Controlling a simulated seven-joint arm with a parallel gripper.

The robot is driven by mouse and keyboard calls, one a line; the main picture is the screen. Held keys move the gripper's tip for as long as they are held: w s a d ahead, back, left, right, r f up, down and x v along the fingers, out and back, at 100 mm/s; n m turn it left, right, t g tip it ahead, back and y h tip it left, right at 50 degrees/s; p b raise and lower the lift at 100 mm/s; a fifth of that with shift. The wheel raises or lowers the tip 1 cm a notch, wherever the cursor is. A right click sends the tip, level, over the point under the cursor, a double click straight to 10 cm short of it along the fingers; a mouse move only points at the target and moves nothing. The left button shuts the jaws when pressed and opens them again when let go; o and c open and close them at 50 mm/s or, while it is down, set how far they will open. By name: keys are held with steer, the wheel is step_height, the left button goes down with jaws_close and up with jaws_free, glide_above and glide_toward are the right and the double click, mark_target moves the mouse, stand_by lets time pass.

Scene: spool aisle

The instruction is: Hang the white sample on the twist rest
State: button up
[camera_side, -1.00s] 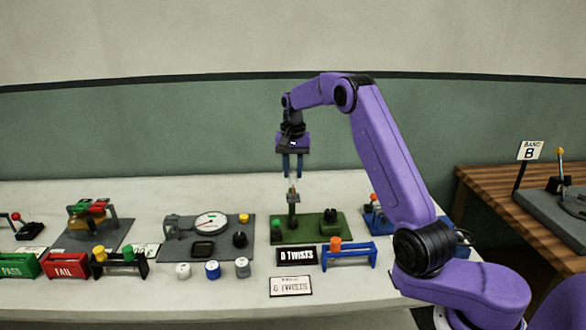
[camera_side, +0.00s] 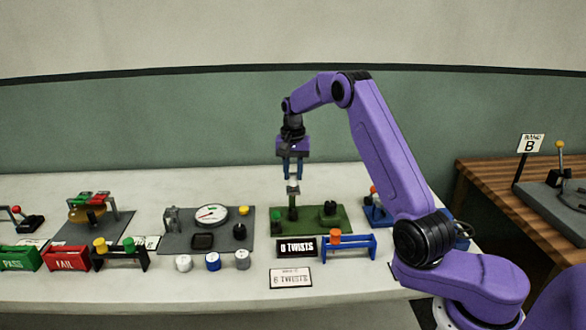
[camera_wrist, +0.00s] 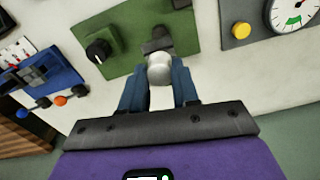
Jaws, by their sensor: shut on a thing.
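My gripper (camera_side: 292,178) points down over the green twist station (camera_side: 325,218). It is shut on the white sample (camera_wrist: 160,68), whose rounded white end shows between the blue fingers in the wrist view. In the side view the sample is small and sits just above the station's post (camera_side: 293,208); I cannot tell whether they touch. A black knob (camera_side: 330,208) is on the station's right. A blue rest (camera_side: 358,250) with an orange-topped piece (camera_side: 335,236) stands in front; I cannot tell whether this is the twist rest.
A "0 TWISTS" display (camera_side: 297,247) and a white card (camera_side: 290,278) lie in front of the station. A grey dial station (camera_side: 180,240) and several short cylinders are to the left. Another blue fixture (camera_side: 377,213) stands at the right, near my arm.

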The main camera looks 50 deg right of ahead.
steer(key=shift+f, duration=0.7)
steer(key=o, duration=1.1)
step_height(320, 180, up, 17)
steer(key=shift+r, duration=0.2)
